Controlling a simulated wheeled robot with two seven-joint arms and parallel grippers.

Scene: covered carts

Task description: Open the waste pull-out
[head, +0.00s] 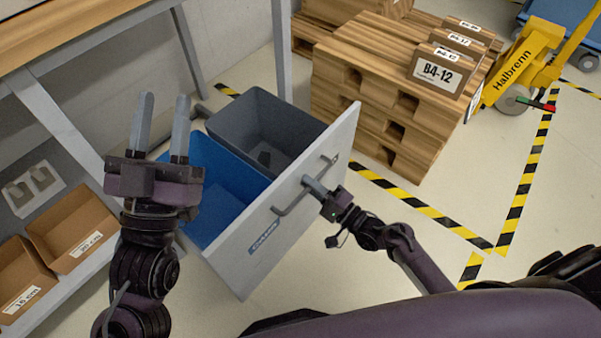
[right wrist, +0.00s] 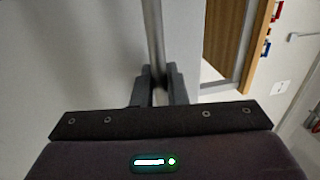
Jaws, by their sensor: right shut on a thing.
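The waste pull-out stands drawn out from under the workbench in the head view, with its pale front panel (head: 290,210) facing my right arm. A grey bin (head: 265,122) and a blue bin (head: 208,180) sit behind the panel. A grey bar handle (head: 290,205) runs across the panel's front. My right gripper (head: 312,184) is shut on the handle; in the right wrist view the bar of the handle (right wrist: 154,40) runs between its fingers. My left gripper (head: 163,125) is raised, open and empty, in front of the blue bin and the bench.
Stacked wooden pallets (head: 385,85) stand behind the pull-out, with boxes labelled B4-12 (head: 437,72) on top. A yellow pallet truck (head: 520,70) is at the back right. Cardboard boxes (head: 70,230) lie on a low shelf at left. The floor right of the panel is mostly clear.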

